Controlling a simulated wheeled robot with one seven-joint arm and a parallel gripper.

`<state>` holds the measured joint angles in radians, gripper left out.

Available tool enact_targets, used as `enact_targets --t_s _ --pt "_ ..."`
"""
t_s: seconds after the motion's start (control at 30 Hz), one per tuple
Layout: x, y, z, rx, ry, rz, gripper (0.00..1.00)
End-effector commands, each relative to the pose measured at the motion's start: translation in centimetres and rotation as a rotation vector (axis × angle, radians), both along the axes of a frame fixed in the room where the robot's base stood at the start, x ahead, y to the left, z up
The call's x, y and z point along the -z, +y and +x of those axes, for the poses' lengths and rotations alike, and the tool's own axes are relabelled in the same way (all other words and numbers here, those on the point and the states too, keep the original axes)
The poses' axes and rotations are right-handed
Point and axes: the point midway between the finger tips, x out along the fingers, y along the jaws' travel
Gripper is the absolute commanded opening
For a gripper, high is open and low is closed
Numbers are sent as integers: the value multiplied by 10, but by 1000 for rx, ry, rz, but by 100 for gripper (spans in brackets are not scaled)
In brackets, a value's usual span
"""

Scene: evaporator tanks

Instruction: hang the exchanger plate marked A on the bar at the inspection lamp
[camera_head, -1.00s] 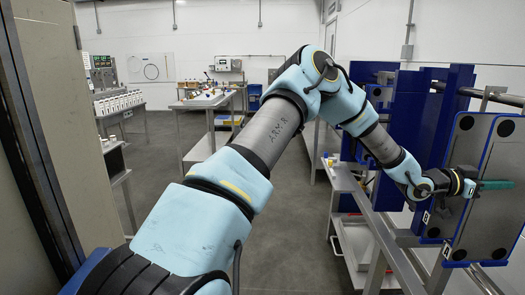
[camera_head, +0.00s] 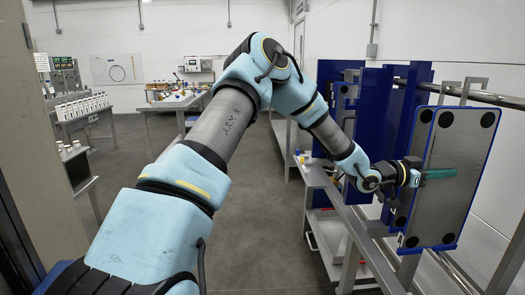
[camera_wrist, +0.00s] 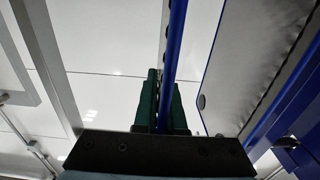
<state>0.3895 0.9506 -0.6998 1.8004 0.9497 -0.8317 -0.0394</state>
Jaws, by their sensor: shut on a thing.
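My gripper (camera_head: 440,173) has green fingers and reaches in from the left on the right side of the head view. One finger lies across the dark face of the front exchanger plate (camera_head: 455,205), which is upright with a blue rim and black corner spots. In the wrist view, the fingers (camera_wrist: 163,105) sit on both sides of a thin blue plate edge (camera_wrist: 174,50). A metal bar (camera_head: 500,98) runs above the plates, with hangers near the plate top. I cannot pick out the inspection lamp.
A second plate (camera_head: 404,205) is mostly hidden behind the front one; a plate face (camera_wrist: 245,55) is close on the right in the wrist view. Tall blue panels (camera_head: 405,110) stand behind. A grey rail (camera_head: 365,245) runs below. Floor is clear at centre.

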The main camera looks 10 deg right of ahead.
Motion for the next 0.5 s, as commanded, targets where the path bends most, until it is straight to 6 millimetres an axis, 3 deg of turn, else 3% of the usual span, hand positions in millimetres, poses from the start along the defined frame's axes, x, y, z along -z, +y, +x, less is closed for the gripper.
enact_targets --t_s 0.5 --pt "-1 23 1 0 -1 -2 0"
